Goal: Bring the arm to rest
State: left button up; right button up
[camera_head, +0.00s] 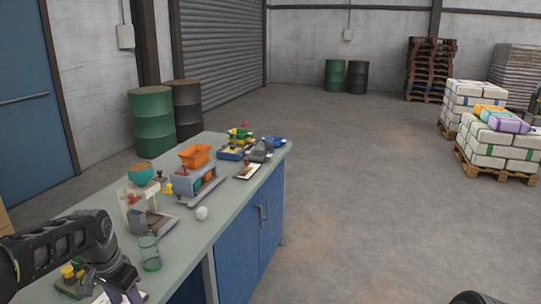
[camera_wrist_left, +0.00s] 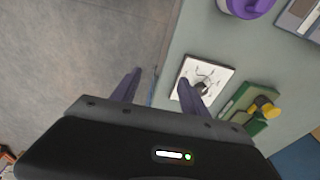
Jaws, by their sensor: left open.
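My left arm comes in from the left in the head view, low over the near end of the workbench (camera_head: 222,222). Its gripper (camera_head: 128,295) is at the bottom edge of that view. In the left wrist view the left gripper (camera_wrist_left: 160,90) has its two purple fingers apart with nothing between them. One finger lies over the bench edge and partly covers a white plate with a dark knob (camera_wrist_left: 207,75). The other finger is over the floor. My right gripper is not seen; only a dark shape shows at the bottom right of the head view.
A green-rimmed glass (camera_head: 149,254) stands close to the left gripper. Machines with a teal bowl (camera_head: 141,175) and an orange hopper (camera_head: 195,156) stand further along. The floor right of the bench is clear.

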pick_arm(q)
jog(key=d+f+n+t+h, duration=0.3)
jog(key=d+f+n, duration=0.1)
jog(key=d+f, duration=1.35)
jog(key=s+d+f+g, duration=0.1)
jog(key=s+d+f, duration=0.3)
jog(key=s, duration=0.4)
jog(key=s+d+f+g, duration=0.1)
jog(key=s+d+f, duration=0.3)
jog(key=s, duration=0.5)
jog(key=s+d+f+g+h, duration=0.1)
jog(key=s+d+f+g, duration=0.1)
jog(key=s+d+f, duration=0.2)
jog(key=s+f, duration=0.3)
jog(key=s, duration=0.1)
jog(key=shift+s+f+n, duration=0.2)
jog(key=shift+f+n, duration=0.15)
jog(key=shift+n, duration=0.05)
